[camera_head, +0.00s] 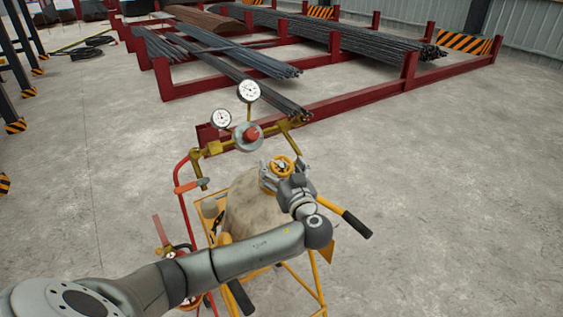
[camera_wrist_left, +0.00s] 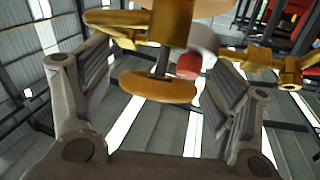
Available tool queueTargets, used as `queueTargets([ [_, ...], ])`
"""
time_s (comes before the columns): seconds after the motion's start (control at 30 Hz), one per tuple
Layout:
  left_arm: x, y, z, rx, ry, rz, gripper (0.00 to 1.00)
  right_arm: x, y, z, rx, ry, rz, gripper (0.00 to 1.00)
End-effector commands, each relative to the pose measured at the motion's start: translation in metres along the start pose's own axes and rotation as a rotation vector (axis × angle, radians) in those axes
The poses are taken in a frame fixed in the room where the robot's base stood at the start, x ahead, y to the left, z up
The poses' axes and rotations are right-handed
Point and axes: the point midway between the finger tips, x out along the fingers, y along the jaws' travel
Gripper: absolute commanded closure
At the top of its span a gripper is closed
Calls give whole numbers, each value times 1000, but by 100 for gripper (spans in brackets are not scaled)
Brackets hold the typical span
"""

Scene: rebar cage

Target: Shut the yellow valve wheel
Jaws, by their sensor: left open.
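My left gripper (camera_head: 277,177) is at the wheel, reaching in from below right. In the left wrist view the yellow wheel (camera_wrist_left: 157,87) lies between the two spread fingers of my left gripper (camera_wrist_left: 157,100), on a thin grey stem under a brass body (camera_wrist_left: 170,22). A gap shows on each side, so the fingers look open around the wheel. My right gripper is not in view.
Two white dial gauges (camera_head: 248,91) and a round regulator with a red knob (camera_head: 250,134) stand just behind the wheel. A red hose (camera_head: 184,215) and orange-handled valve are at left. Red racks with rebar (camera_head: 300,40) stand behind. The floor at right is clear.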

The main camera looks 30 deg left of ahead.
Motion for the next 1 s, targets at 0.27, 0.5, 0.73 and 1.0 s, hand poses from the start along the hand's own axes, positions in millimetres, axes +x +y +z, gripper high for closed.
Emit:
queueTargets([
  [0.27,6,0,0,0,1,1,19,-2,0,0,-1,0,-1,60],
  [0.5,6,0,0,0,0,1,37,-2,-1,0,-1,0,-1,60],
  [0.73,5,0,0,0,0,1,65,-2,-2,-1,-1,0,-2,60],
  [1.0,5,0,4,5,-2,12,65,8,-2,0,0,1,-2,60],
])
